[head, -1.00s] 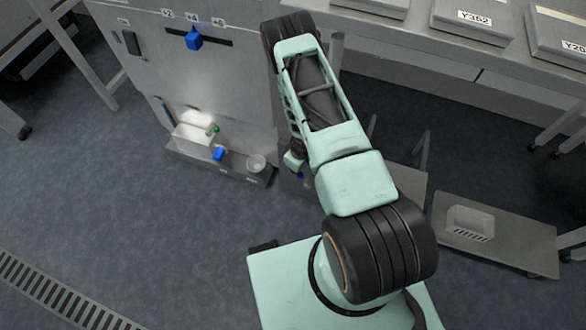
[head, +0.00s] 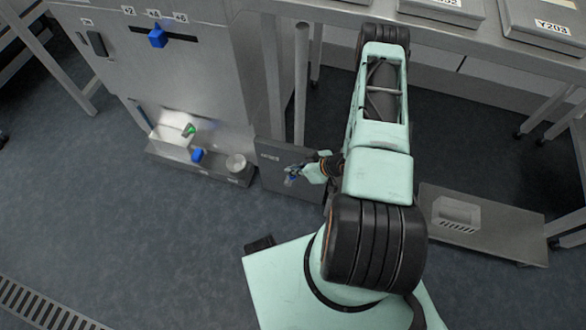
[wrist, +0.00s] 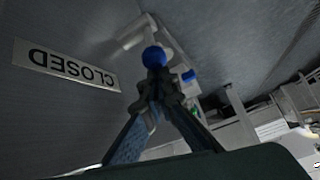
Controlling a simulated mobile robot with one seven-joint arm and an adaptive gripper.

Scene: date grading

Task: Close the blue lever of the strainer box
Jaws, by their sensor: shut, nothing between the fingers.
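The strainer box (head: 280,201) is a low dark-grey box beside the steel machine in the head view, with a small label on its top. In the wrist view, a label reading CLOSED (wrist: 66,66) appears upside down on a grey surface. A round blue knob of the lever (wrist: 153,56) sits just beyond my fingertips, with a pale bar behind it. My gripper (wrist: 157,88) is shut and empty; its tips overlap the knob's lower edge, and I cannot tell whether they touch. In the head view my gripper (head: 296,176) is over the box.
The steel machine (head: 190,75) stands left, with a blue slider knob (head: 157,37) on its front. At its foot are another blue part (head: 197,155) and a small cup (head: 236,162). A low platform (head: 500,238) holds a pale box at right. Open floor lies left.

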